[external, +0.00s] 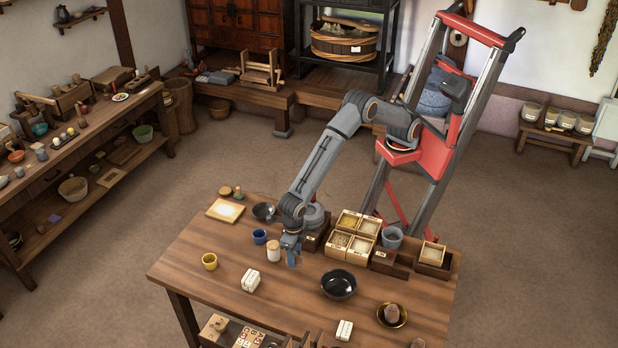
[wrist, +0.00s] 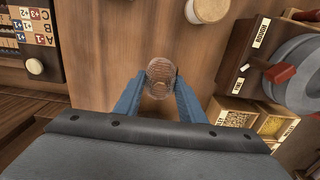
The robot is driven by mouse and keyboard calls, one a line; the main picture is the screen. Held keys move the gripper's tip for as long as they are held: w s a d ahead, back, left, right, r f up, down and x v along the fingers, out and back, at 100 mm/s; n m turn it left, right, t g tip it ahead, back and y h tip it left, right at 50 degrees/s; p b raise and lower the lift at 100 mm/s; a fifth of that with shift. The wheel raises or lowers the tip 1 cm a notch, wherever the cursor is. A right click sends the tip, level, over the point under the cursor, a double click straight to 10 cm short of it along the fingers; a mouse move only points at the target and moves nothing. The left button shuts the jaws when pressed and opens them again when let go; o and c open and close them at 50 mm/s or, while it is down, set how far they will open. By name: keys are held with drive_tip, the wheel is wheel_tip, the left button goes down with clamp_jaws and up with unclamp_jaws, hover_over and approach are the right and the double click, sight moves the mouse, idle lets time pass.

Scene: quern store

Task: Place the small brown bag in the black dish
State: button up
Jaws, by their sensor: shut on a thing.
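My gripper (external: 291,254) points down low over the wooden table, beside a white jar with a wooden lid. In the wrist view its two blue fingers (wrist: 160,92) are shut on a small, rounded brown thing with a ribbed surface, which looks like the small brown bag (wrist: 161,76). In the external view the gripper hides the bag, and I cannot tell how far it is above the table. The black dish (external: 339,285) stands to the right of my gripper and nearer the camera. The dish looks empty.
The white jar (external: 273,251) is close on the gripper's left. Small crates of grain (external: 352,239) stand to the right. A brass dish (external: 391,317) holds another brownish lump. Bare tabletop lies in front.

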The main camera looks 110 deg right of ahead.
wheel_tip(320, 180, up, 2)
drive_tip(key=shift+r, duration=0.1)
drive_tip(key=shift+w+d, duration=0.1)
drive_tip(key=shift+d, duration=0.15)
drive_tip(key=w+d+m, duration=0.2)
drive_tip(key=w+d, duration=0.1)
drive_tip(key=d, duration=1.7)
drive_tip(key=m, duration=0.3)
hover_over(264, 213)
wheel_tip(264, 213, down, 4)
drive_tip(key=r, duration=0.1)
drive_tip(key=shift+f+p, duration=0.9)
drive_tip(key=shift+f, duration=1.75)
drive_tip(key=shift+f, duration=0.3)
drive_tip(key=o, duration=0.7)
drive_tip(key=shift+f, duration=0.1)
drive_tip(key=o, duration=0.4)
